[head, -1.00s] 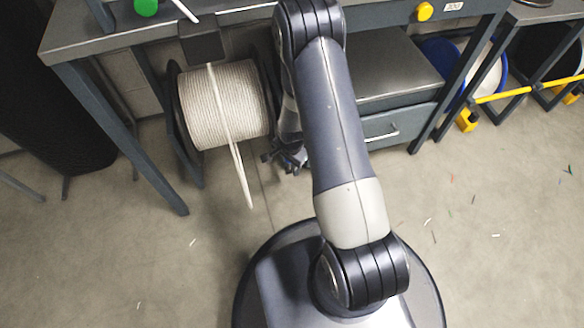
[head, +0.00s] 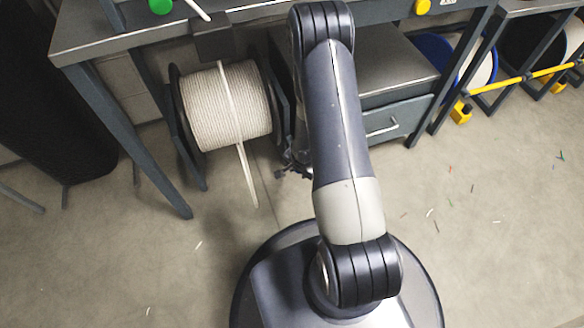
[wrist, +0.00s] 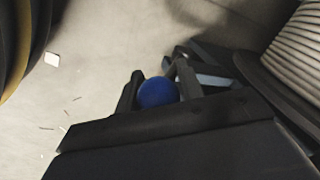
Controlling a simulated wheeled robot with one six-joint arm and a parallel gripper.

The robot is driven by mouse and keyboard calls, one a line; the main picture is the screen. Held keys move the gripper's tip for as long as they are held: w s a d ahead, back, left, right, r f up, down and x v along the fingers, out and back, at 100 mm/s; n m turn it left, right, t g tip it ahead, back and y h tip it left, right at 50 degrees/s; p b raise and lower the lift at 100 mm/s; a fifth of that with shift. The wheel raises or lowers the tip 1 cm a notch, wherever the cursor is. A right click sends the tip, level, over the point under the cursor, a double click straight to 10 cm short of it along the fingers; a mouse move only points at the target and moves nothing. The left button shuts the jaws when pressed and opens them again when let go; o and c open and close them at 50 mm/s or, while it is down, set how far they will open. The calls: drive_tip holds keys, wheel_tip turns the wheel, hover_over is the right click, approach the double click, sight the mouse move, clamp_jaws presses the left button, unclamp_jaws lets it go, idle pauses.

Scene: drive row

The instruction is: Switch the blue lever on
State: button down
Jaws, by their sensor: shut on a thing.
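The blue lever shows as a round blue knob (wrist: 157,93) in the wrist view, low in the middle. My gripper (wrist: 159,80) has one dark finger on each side of the knob and is shut on it. The lever's shaft and base are hidden, so its on or off position cannot be told. In the head view my arm covers the blue knob, and only dark parts near my gripper show beside the arm, below the bench.
A spool of white rope (head: 227,106) hangs under the bench (head: 130,38), left of my arm. A green knob (head: 160,6) and a yellow knob (head: 422,6) show at the top. A drawer (head: 385,128) and a yellow rail (head: 515,80) are at right.

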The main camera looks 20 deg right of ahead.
drive_tip(key=shift+s+a+f, duration=0.1)
drive_tip(key=shift+s+f, duration=0.5)
drive_tip(key=shift+s, duration=0.35)
idle(1.1)
drive_tip(key=c, duration=1.3)
unclamp_jaws()
drive_tip(key=o, duration=0.3)
drive_tip(key=shift+w, duration=0.2)
drive_tip(key=shift+r, duration=0.15)
drive_tip(key=shift+r, duration=0.25)
drive_tip(key=p+v, duration=0.5)
drive_tip(key=v, duration=0.5)
